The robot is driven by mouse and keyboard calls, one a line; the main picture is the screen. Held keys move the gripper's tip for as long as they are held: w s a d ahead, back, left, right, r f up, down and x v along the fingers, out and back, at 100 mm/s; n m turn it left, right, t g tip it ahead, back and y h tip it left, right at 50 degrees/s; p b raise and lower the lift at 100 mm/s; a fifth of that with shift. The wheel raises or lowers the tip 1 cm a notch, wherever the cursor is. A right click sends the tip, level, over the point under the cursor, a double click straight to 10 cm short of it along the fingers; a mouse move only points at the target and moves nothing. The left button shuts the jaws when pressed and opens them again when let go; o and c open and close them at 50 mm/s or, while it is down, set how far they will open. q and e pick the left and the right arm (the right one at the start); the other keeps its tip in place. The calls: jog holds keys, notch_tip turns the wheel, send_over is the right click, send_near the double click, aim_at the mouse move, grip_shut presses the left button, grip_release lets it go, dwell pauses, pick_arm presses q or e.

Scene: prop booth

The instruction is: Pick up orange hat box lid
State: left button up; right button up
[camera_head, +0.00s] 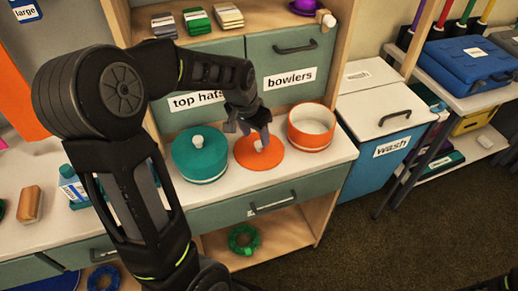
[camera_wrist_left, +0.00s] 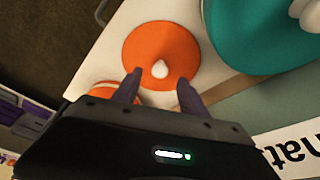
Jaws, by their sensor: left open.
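The orange hat box lid (camera_head: 258,154) lies flat on the white counter between the teal hat box and the open orange hat box. It is a round disc with a white knob, and it also shows in the left wrist view (camera_wrist_left: 163,45). My left gripper (camera_head: 257,138) is above the lid, with its fingers pointing down near the knob. In the left wrist view the fingers are apart, with the white knob (camera_wrist_left: 160,69) just beyond the gap between their tips. The orange hat box (camera_head: 311,127) stands uncovered to the right. My right gripper is not clearly in view.
A lidded teal hat box (camera_head: 201,158) stands close on the left. Drawers labelled "top hats" and "bowlers" (camera_head: 291,66) rise behind the counter (camera_head: 262,189). A blue "wash" bin (camera_head: 378,166) stands to the right.

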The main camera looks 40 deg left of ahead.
aim_at(259, 144)
pick_arm(q)
jog(key=x, duration=0.5)
jog(key=shift+p, duration=0.3)
grip_shut()
dwell(0.5)
